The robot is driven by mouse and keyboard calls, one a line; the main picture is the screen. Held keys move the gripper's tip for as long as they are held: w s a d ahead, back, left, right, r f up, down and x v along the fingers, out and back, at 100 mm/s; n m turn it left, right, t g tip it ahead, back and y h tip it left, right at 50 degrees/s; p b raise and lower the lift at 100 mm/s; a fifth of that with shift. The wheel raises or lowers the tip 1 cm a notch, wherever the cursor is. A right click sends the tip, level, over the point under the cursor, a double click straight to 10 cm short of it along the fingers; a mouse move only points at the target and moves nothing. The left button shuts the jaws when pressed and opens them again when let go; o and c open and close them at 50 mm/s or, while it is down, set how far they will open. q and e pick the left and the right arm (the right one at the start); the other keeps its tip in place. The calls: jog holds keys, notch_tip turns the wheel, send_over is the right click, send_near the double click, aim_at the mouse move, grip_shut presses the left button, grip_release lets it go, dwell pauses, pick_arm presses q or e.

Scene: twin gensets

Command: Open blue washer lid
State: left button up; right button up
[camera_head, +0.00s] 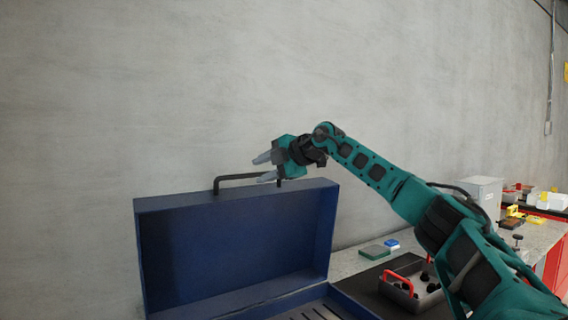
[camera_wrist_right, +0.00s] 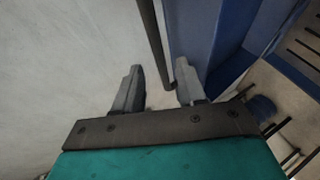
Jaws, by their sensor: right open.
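The blue washer lid (camera_head: 240,245) stands raised in the head view, its hollow inner side facing me, with the grey wall behind it. A dark bar handle (camera_head: 245,177) runs along its top edge. My right gripper (camera_head: 264,168) is open beside the right part of the handle, above the lid's top edge. In the right wrist view, the two grey fingertips (camera_wrist_right: 157,75) are apart. The handle bar (camera_wrist_right: 152,40) passes beyond and between them, and the blue lid (camera_wrist_right: 215,45) is to the right. I cannot tell whether a finger touches the bar. My left gripper is not in view.
Slats of the washer's inside (camera_head: 312,314) show below the lid. The wall (camera_head: 120,100) stands close behind the lid.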

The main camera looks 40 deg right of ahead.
jog(key=v, duration=0.7)
jog(key=shift+s+r, duration=0.2)
jog(key=shift+s, duration=0.1)
